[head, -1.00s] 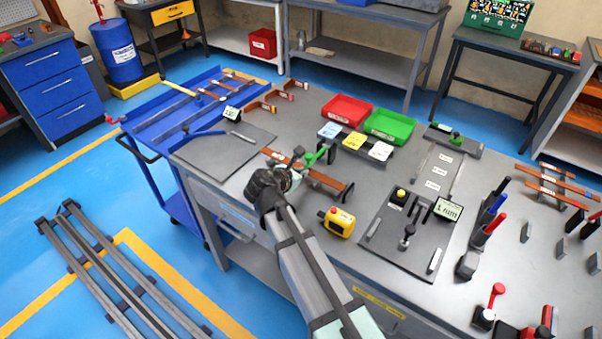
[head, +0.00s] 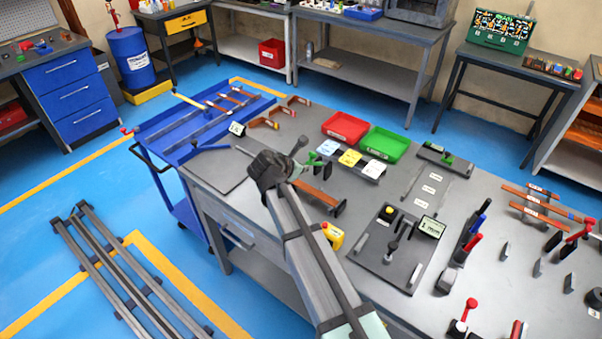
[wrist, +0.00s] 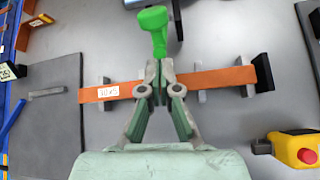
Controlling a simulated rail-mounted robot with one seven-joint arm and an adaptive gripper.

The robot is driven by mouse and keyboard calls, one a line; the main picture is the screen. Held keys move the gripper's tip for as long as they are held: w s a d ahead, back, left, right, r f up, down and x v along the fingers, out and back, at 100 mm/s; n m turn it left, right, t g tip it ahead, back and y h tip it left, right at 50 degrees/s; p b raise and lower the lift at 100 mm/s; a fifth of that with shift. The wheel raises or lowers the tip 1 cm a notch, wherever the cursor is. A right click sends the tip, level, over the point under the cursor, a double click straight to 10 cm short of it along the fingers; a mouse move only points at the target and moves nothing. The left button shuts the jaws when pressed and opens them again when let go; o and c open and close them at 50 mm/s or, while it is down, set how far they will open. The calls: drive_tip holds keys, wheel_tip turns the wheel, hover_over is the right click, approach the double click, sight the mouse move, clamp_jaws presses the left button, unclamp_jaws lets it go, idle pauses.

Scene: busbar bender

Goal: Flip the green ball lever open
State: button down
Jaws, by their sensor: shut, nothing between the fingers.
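The green ball lever (wrist: 153,20) shows in the wrist view just beyond my fingertips, above the copper bar in the picture. Its green part also shows in the head view (head: 316,158), beside my gripper. The copper bar (wrist: 215,78) lies across grey supports on the bench, with a white label left of my fingers. My gripper (wrist: 159,68) is shut and empty, its fingers over the middle of the bar in the wrist view. The tips appear close to the lever's lower end; I cannot tell whether they touch. In the head view my gripper hides the bar's left part.
A yellow box with a red button (wrist: 298,148) sits right of my gripper. Red (head: 345,127) and green (head: 384,144) trays and labelled blocks stand behind the bar. A dark plate (wrist: 45,110) lies left.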

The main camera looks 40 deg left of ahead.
sight(311, 153)
drive_tip(key=w+r, duration=0.1)
drive_tip(key=w+r+p, duration=0.1)
drive_tip(key=w+r, duration=0.1)
drive_tip(key=w+r+p, duration=0.1)
drive_tip(key=w+r, duration=0.1)
drive_tip(key=shift+a, duration=0.3)
drive_tip(key=shift+w+r+p, duration=0.45)
drive_tip(key=shift+w+r, duration=0.05)
drive_tip(key=shift+w, duration=0.25)
drive_tip(key=shift+w, duration=0.15)
wheel_tip(311, 153, up, 10)
drive_tip(key=p, duration=0.5)
drive_tip(key=shift+w+d, duration=0.25)
drive_tip(key=shift+w, duration=0.15)
drive_tip(key=shift+f, duration=0.1)
